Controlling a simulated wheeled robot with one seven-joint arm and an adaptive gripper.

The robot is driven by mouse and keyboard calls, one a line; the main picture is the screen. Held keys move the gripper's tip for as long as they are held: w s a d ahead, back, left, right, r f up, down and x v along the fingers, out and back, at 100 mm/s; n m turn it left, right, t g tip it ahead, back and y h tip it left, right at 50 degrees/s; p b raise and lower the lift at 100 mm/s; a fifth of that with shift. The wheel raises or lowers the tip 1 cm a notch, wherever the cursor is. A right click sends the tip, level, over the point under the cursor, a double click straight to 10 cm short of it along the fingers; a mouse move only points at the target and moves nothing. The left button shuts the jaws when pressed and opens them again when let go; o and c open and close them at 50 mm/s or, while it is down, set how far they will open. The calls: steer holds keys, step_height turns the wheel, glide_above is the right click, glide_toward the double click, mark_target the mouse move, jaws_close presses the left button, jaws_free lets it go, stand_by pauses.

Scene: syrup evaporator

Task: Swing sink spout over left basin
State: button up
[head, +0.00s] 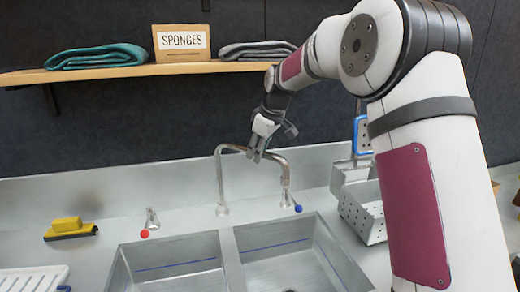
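The sink spout (222,180) is a grey metal pipe rising from a round base behind the basins. It bends over to the right, and its far end hangs near the blue-tipped tap, on the right basin's side. The left basin (165,254) and right basin (275,236) lie in front, with a divider between them. My gripper (256,157) reaches down from above to the spout's upper horizontal run, right of its base. Its fingers are at the pipe and overlap it in this view. They are too small to tell whether they are closed on it.
A red-tipped tap (151,219) and a blue-tipped tap (289,201) flank the spout. A perforated metal basket (366,212) stands right of the basins. Above runs a wooden shelf (110,72) with cloths and a sponge box.

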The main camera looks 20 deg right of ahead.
jaws_close()
